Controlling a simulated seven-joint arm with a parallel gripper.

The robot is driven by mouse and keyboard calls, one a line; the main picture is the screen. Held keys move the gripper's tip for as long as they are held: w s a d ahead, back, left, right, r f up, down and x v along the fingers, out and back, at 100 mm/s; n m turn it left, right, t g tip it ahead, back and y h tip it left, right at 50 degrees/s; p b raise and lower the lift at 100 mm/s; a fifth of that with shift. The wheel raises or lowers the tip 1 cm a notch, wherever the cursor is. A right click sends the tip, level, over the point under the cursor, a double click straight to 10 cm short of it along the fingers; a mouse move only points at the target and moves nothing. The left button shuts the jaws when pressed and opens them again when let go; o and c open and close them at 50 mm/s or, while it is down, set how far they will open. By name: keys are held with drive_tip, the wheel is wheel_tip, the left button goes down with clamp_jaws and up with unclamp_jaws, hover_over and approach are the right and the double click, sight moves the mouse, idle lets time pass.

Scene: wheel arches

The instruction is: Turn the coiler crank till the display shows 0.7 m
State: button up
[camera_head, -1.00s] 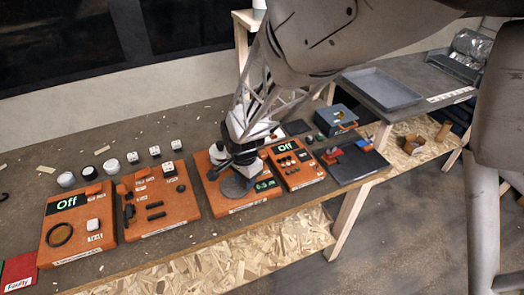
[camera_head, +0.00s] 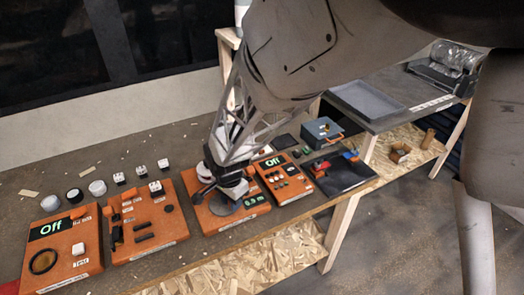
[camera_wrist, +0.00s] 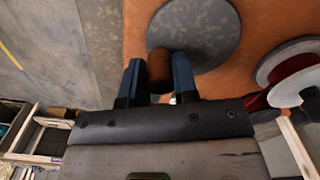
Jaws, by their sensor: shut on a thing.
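The coiler is an orange panel (camera_head: 208,221) in the middle of the bench row in the head view. It has a green-lit display (camera_head: 256,199); its digits are too small and blurred to read surely. The crank is a grey disc (camera_head: 222,206) with a brown upright knob, clear in the wrist view as the disc (camera_wrist: 196,32) and the knob (camera_wrist: 159,70). My gripper (camera_wrist: 158,78) is shut on the knob, one blue-tipped finger on each side. In the head view my gripper (camera_head: 233,184) stands over the panel, hiding part of it and of the crank.
A red spool with pale flanges (camera_wrist: 290,75) sits beside the crank in the wrist view. Other orange panels (camera_head: 66,252) stand left and right of the coiler. A blue-grey box (camera_head: 322,131) and a grey tray (camera_head: 368,98) are further right. The bench's front edge is close.

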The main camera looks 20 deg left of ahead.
sight(217, 210)
drive_tip(key=shift+s, duration=0.15)
drive_tip(key=shift+s+a, duration=0.45)
drive_tip(key=shift+s, duration=0.15)
drive_tip(key=shift+s+a, duration=0.45)
drive_tip(key=shift+a, duration=0.3)
drive_tip(key=shift+a, duration=0.85)
